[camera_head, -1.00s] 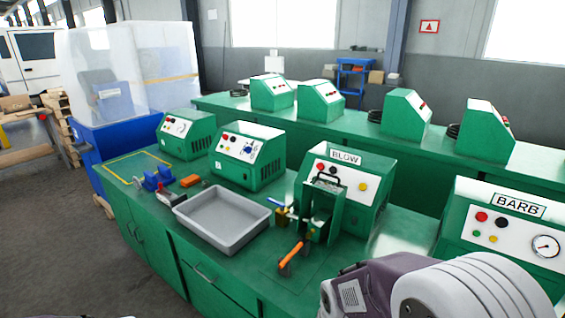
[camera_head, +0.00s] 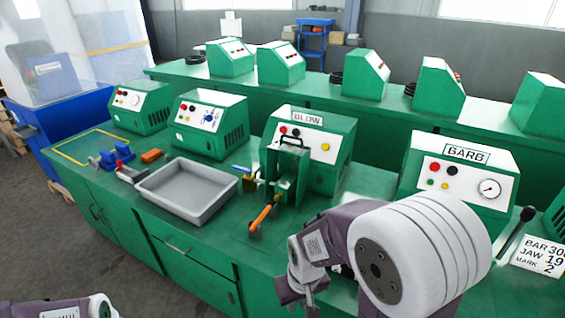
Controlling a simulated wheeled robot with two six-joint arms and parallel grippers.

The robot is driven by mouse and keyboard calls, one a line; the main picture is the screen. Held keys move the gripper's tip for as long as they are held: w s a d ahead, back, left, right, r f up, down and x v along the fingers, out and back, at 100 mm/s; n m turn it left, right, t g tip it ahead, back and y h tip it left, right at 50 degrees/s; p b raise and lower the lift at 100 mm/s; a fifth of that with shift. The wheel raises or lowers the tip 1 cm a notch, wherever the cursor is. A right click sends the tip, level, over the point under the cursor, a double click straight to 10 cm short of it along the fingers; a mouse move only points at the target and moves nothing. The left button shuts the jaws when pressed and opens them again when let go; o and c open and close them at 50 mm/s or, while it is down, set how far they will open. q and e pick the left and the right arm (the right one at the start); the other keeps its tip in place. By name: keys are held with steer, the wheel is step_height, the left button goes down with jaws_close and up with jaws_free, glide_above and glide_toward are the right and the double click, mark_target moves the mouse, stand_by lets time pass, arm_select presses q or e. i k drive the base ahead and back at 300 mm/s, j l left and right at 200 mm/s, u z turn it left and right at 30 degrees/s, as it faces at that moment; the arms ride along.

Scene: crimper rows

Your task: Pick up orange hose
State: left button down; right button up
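A long orange piece (camera_head: 260,219) with a darker lower end lies slantwise at the front of the BLOW machine (camera_head: 333,143); I cannot tell whether it is the hose or a lever. A short orange block (camera_head: 151,156) lies on the bench near the blue fixture (camera_head: 116,156). My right gripper (camera_head: 296,291) hangs at the bench's front edge, to the right of and nearer than the long orange piece, and apart from it. Its fingers are small and dark, and their opening is unclear. Of my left arm, only a part shows at the bottom left; its gripper is out of view.
A grey tray (camera_head: 190,212) stands on the green bench left of the BLOW machine. The BARB machine (camera_head: 461,178) stands to the right, partly behind my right arm. Green machines line the bench behind. Some bare bench top lies right of the long orange piece.

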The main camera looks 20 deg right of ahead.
mark_target(272, 203)
steer(key=i+j+z, duration=0.3)
steer(key=i, duration=0.3)
steer(key=i+j+z, duration=0.3)
steer(key=i+j, duration=0.25)
steer(key=j, duration=0.1)
